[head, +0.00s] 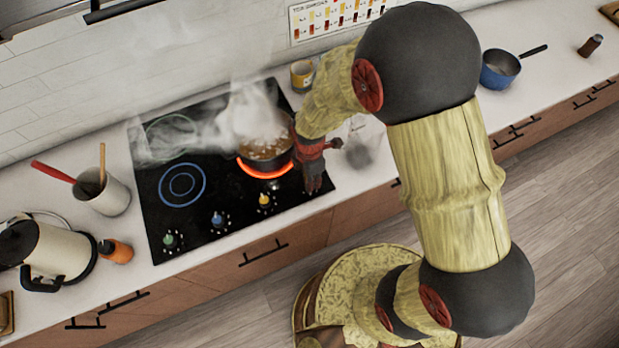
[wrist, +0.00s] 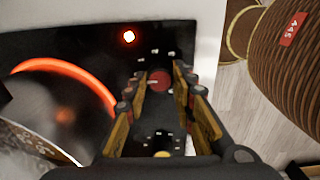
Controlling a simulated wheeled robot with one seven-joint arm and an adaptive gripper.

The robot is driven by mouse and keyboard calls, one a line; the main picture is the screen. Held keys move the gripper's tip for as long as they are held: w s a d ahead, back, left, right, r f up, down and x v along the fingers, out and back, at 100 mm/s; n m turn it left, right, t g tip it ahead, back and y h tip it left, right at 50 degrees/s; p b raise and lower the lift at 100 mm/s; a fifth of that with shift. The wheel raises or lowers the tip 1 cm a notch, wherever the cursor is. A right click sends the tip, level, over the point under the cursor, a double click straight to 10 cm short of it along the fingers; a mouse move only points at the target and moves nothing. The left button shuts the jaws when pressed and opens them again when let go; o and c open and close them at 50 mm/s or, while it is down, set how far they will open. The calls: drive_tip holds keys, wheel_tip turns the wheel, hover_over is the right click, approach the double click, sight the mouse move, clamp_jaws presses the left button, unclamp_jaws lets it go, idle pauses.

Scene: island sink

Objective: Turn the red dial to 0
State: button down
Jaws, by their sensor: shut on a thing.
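The red dial (wrist: 159,79) shows in the wrist view, between the fingertips of my gripper (wrist: 163,82), which is shut on it. A light marking shows on the dial's face, but it is too small to read. Small printed marks sit around the dial on the black cooktop (wrist: 110,20). In the head view my gripper (head: 313,185) points down at the cooktop's front right corner, and it hides the red dial there.
A steaming pot (head: 266,160) stands on a glowing orange burner (head: 266,171), close to my gripper's left. Yellow (head: 265,200), blue (head: 217,219) and green (head: 169,240) dials line the front edge. A red indicator light (wrist: 128,36) glows near the red dial.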

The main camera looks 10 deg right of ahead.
drive_tip(key=c, duration=1.5)
unclamp_jaws()
wheel_tip(320, 180, up, 12)
